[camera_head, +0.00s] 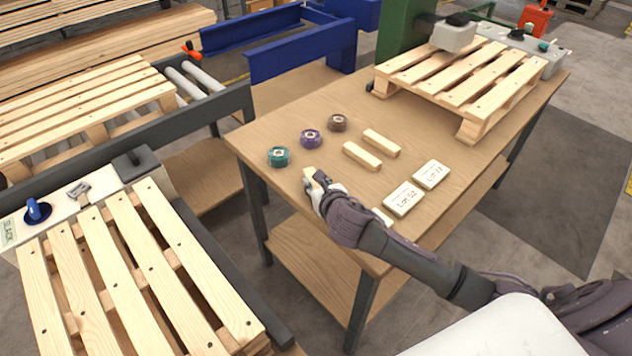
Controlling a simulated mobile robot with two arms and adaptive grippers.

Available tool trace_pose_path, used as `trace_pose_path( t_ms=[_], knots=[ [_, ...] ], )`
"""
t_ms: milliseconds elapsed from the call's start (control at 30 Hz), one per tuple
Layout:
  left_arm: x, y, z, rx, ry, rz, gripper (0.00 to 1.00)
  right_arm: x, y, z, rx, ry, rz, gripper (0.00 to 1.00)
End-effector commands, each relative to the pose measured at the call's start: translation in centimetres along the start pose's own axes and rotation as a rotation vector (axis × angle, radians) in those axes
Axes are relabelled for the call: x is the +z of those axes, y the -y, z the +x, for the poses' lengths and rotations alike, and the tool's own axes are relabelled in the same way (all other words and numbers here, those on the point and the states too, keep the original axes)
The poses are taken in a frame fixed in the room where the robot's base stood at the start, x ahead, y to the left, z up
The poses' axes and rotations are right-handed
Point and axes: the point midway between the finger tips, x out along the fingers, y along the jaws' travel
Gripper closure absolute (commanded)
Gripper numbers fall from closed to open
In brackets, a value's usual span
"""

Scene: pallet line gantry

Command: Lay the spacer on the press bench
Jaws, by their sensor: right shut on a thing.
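The press bench (440,140) is a wooden-topped table with dark legs and a lower shelf. My right gripper (315,184) is shut on a pale wooden spacer (309,172) at the bench's front left part. Only the spacer's far end shows; my gripper hides the rest. I cannot tell whether it touches the bench top. Two similar wooden spacers lie side by side on the bench, one nearer (362,156) and one farther (381,143). My left gripper is not in view.
A pallet (465,80) fills the bench's far end. Another pallet (125,265) is at lower left.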

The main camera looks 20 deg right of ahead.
Motion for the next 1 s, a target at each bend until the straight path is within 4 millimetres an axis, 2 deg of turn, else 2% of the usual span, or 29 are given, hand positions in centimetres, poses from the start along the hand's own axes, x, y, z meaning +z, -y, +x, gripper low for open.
trace_pose_path(
  t_ms=[133, 167, 333, 633, 733, 867, 1000],
  knots=[
    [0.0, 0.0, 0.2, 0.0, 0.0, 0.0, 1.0, -0.3, 0.0, 0.1, 0.0, 0.0, -0.001, 1.0],
    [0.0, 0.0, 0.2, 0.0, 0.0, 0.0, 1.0, -0.3, 0.0, 0.1, 0.0, 0.0, -0.001, 0.68],
    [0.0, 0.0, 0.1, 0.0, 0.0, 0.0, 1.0, -0.3, 0.0, 0.1, 0.0, 0.0, -0.001, 0.41],
    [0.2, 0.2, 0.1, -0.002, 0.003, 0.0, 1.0, -0.3, 0.0, 0.0, 0.0, -0.001, -0.001, 0.41],
    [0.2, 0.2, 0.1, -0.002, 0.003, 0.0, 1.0, -0.3, 0.0, -0.6, 0.0, -0.001, -0.002, 0.41],
    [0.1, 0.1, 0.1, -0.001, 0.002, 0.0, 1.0, -0.4, 0.0, -2.6, 0.001, -0.001, -0.003, 0.41],
    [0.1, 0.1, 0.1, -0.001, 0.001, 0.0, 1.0, -0.4, 0.0, -5.8, 0.002, -0.001, -0.003, 0.41]
  ],
)
